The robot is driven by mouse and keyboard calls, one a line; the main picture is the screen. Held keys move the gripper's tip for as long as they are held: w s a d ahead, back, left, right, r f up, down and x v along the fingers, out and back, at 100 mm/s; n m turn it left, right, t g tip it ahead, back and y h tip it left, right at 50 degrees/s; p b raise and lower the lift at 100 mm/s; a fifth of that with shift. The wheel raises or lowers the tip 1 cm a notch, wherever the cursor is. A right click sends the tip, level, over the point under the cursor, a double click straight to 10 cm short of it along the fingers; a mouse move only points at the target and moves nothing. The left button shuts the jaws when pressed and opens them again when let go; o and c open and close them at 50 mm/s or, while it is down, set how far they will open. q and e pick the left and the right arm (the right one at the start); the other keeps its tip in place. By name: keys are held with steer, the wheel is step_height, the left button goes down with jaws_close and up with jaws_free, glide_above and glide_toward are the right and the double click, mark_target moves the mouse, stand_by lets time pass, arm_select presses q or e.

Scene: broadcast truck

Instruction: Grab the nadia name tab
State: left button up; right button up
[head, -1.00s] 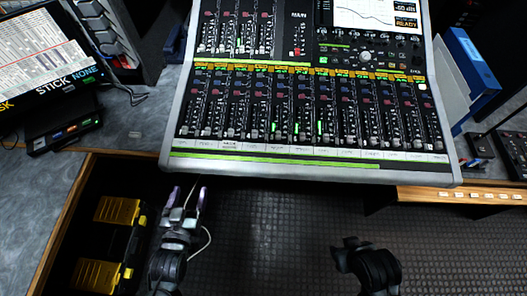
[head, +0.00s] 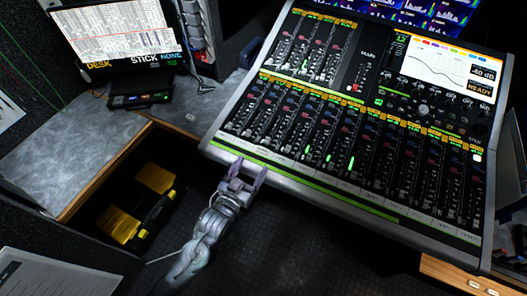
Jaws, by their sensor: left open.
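No tab can be read as "nadia" at this size. A strip of small pale labels (head: 345,186) runs along the front of the mixing console (head: 225,128), below the faders. A small pale tab (head: 190,117) lies on the grey desk at left. More small pale tabs (head: 473,283) sit on the wooden edge at lower right. My left gripper (head: 248,171) is open, with its fingertips at the console's front left edge, overlapping it in the picture. Nothing shows between its fingers. I cannot tell whether it touches the console. My right gripper is out of view.
A black and yellow case (head: 155,178) sits in the recess left of my left arm. A monitor (head: 118,35) and a small black box (head: 138,99) stand on the grey desk (head: 60,165). A printed sheet (head: 50,275) is at lower left. Dark floor lies below the console.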

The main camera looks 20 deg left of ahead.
mark_target(262, 151)
arm_select(q)
steer(key=w, duration=0.1)
steer(key=w+b, duration=0.1)
steer(key=w, duration=0.2)
steer(key=shift+d+r, duration=0.1)
steer(key=shift+d, duration=0.2)
steer(key=shift+w+d+b, duration=0.1)
steer(key=shift+w+b, duration=0.25)
steer(key=shift+w, duration=0.25)
steer(key=c, duration=1.1)
steer(key=shift+r, duration=0.1)
